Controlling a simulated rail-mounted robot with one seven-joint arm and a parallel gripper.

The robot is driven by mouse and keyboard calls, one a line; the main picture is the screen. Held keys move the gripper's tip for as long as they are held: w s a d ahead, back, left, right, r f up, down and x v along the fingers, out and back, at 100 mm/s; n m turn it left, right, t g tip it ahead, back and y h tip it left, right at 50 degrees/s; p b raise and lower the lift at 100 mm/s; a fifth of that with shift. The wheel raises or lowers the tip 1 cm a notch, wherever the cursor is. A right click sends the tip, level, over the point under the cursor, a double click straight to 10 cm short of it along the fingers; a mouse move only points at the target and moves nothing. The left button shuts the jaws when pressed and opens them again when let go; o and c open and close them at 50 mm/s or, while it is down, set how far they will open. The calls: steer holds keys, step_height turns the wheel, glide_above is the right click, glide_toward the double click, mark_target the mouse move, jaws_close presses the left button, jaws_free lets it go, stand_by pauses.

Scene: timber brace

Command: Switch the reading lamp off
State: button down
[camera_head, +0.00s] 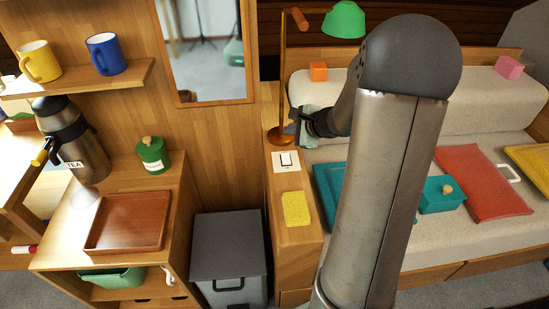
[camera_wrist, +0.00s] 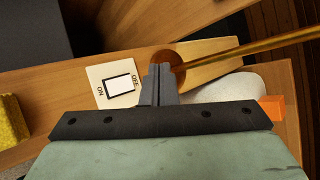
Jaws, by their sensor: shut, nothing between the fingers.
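The reading lamp has a green shade (camera_head: 343,20) on a thin brass pole (camera_head: 283,80) above a wooden ledge. In the wrist view its pole (camera_wrist: 250,48) slants off to the right from a round brass base. The white switch plate (camera_head: 286,161) lies on the ledge in front of the lamp. In the wrist view the plate (camera_wrist: 100,72) shows a white rocker, marked ON at its left end and OFF at its right. I cannot tell which way the rocker is tipped. My gripper (camera_wrist: 160,70) is shut and empty, its tips between the plate and lamp base.
A yellow sponge (camera_head: 296,208) lies on the ledge in front of the switch. An orange block (camera_head: 318,72) sits on the sofa back. A teal cushion (camera_head: 330,190) lies right of the ledge. A grey bin (camera_head: 228,245) stands left of it.

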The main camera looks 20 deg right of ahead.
mark_target(289, 157)
steer(key=shift+d, duration=0.15)
steer(key=shift+f, duration=0.15)
steer(key=f+b, duration=0.1)
steer(key=f, duration=0.1)
steer(key=f+b, duration=0.2)
steer(key=f, duration=0.1)
steer(key=w+f+b, duration=0.1)
steer(key=f+b, duration=0.1)
steer(key=f, duration=0.1)
steer(key=shift+d, duration=0.1)
steer(key=shift+w+f+b, duration=0.1)
steer(key=shift+f+b, duration=0.15)
steer(key=shift+b, duration=0.4)
steer(key=shift+f, duration=0.1)
stand_by(1.4)
steer(key=shift+f+b, duration=0.3)
steer(key=shift+b, duration=0.35)
steer(key=shift+f+b, duration=0.3)
steer(key=shift+b, duration=0.1)
stand_by(0.4)
steer(key=shift+r, duration=0.1)
steer(key=shift+r+p, duration=0.4)
steer(key=shift+r, duration=0.25)
